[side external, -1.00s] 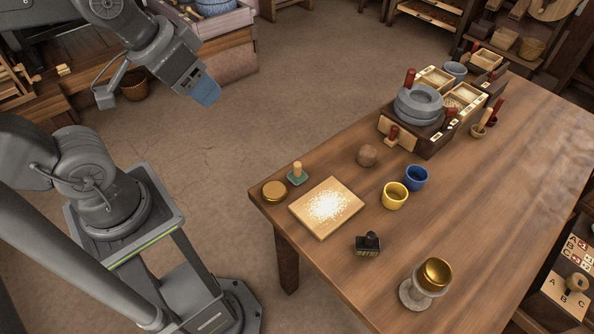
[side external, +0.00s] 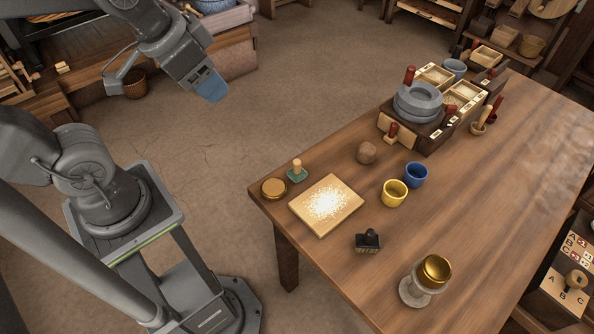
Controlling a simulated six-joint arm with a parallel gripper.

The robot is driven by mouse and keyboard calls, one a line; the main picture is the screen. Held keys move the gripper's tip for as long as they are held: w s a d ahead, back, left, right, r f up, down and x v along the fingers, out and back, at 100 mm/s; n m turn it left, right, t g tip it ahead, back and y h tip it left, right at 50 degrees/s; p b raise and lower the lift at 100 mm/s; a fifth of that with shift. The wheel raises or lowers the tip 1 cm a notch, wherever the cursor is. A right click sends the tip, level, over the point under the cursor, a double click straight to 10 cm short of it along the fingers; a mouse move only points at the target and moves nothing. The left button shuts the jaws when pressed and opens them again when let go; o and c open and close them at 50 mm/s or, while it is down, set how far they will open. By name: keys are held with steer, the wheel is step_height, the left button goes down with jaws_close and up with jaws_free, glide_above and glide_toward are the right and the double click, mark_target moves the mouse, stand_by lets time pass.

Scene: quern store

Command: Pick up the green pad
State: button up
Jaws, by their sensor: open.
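The green pad (side external: 298,176) lies flat near the left corner of the wooden table (side external: 450,235). A light wooden peg-like piece (side external: 297,164) stands on it, and I cannot tell whether the two are joined. My gripper (side external: 212,92) has blue fingertips and is open. It hangs over the floor, beyond the table's left edge, up and to the left of the pad in the picture, and well apart from it. Nothing shows between the fingertips.
A gold disc (side external: 274,189) lies just left of the pad. A board with pale grains (side external: 327,206) lies in front, and a brown ball (side external: 367,153) to the right. Yellow (side external: 395,194) and blue (side external: 416,175) cups, a black stamp (side external: 368,241) and a quern (side external: 418,102) stand farther off.

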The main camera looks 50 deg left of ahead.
steer(key=w+f+m+g, duration=0.2)
steer(key=w+f+m, duration=0.2)
steer(key=w+m, duration=0.25)
steer(key=m+g, duration=0.3)
steer(key=m, duration=0.9)
glide_above(297, 161)
step_height(297, 161, down, 15)
steer(key=f, duration=0.8)
steer(key=shift+s+a+f, duration=0.1)
steer(key=shift+s+a, duration=0.2)
steer(key=shift+a, duration=0.1)
steer(key=shift+w+d+f, duration=0.15)
steer(key=shift+d+f, duration=0.05)
steer(key=shift+f, duration=1.15)
steer(key=shift+w+d+f, duration=0.15)
steer(key=shift+f, duration=1.2)
jaws_close()
